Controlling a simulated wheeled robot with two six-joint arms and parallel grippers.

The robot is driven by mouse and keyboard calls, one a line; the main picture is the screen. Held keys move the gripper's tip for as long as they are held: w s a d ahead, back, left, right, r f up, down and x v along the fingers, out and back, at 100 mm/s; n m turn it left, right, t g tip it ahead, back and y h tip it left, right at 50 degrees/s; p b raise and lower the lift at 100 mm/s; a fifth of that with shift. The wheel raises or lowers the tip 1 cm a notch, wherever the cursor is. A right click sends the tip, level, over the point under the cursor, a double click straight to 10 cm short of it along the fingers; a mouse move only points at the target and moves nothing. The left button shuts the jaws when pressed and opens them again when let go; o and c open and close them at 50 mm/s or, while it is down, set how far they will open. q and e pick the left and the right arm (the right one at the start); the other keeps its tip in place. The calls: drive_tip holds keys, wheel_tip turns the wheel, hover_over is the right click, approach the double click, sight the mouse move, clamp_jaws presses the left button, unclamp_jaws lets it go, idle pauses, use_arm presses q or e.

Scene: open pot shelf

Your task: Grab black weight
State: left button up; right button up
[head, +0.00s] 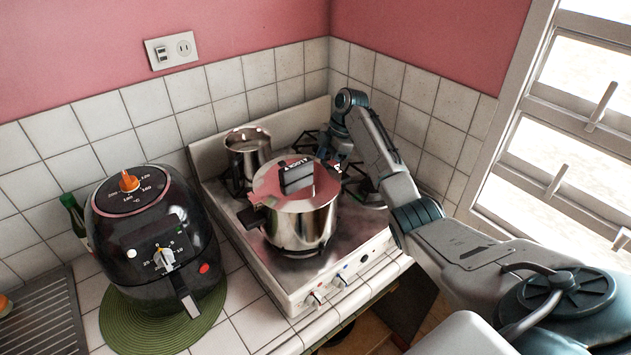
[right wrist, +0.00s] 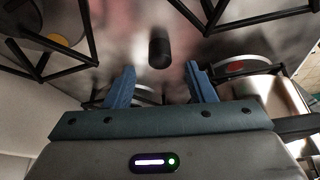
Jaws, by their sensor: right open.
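The black weight (right wrist: 159,52) is a small dark cylinder on the shiny stove top in the right wrist view. It lies just beyond my right gripper (right wrist: 160,75), roughly centred between its blue fingertips. The fingers are apart with nothing between them, and they do not appear to touch the weight. In the head view my right arm reaches over the stove, and its gripper (head: 334,166) is partly hidden behind the large pot's lid. I cannot make out the weight in the head view. My left gripper is not in view.
A large steel pot (head: 300,226) with a lid and black handles stands at the stove's front, close to my right gripper. A smaller pot (head: 248,158) stands behind it. Black burner grates (right wrist: 88,38) flank the weight. A black air fryer (head: 155,235) stands left of the stove.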

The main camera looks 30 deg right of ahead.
drive_tip(key=p+x, duration=0.3)
drive_tip(key=shift+a+f, duration=0.15)
drive_tip(key=shift+f, duration=0.1)
drive_tip(key=shift+a+f, duration=0.2)
drive_tip(key=shift+f, duration=0.35)
drive_tip(key=shift+w+f, duration=0.1)
drive_tip(key=shift+f, duration=0.05)
drive_tip(key=c, duration=1)
